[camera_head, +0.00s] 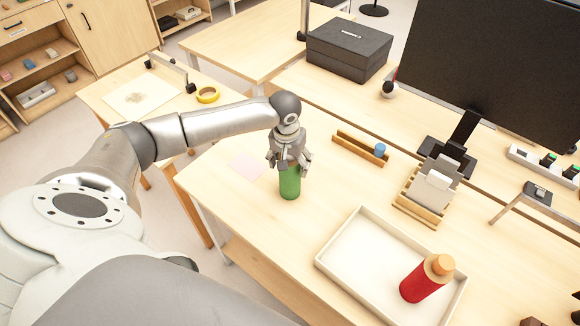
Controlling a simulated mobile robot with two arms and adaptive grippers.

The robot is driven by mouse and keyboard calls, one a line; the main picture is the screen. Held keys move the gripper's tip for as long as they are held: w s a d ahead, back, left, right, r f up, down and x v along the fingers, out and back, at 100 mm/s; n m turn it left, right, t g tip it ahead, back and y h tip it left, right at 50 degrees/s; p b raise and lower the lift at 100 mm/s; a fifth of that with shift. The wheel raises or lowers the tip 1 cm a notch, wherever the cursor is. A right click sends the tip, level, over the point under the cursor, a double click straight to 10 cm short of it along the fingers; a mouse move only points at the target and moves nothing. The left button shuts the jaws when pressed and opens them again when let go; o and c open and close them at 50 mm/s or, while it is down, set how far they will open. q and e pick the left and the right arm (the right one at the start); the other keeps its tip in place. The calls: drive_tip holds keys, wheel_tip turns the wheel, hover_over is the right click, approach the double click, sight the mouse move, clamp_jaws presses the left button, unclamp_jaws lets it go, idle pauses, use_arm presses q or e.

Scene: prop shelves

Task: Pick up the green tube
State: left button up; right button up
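The green tube (289,186) is upright at the near left part of the light wooden table (262,228). My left gripper (289,168) points down over the tube's upper end, with its fingers on either side of it. The fingers look spread wider than the tube, and I see no clear grip on it. The gripper hides the tube's top. My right gripper is out of view.
A white tray (345,270) holds a red bottle (418,284) with an orange cap. Behind are a wooden rack (358,148) with a blue item, a card holder (430,195) and a monitor (490,65). A pink sheet (246,166) lies left of the tube.

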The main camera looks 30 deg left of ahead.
use_arm(q)
drive_tip(key=c, duration=1.3)
drive_tip(key=shift+w+r, duration=0.1)
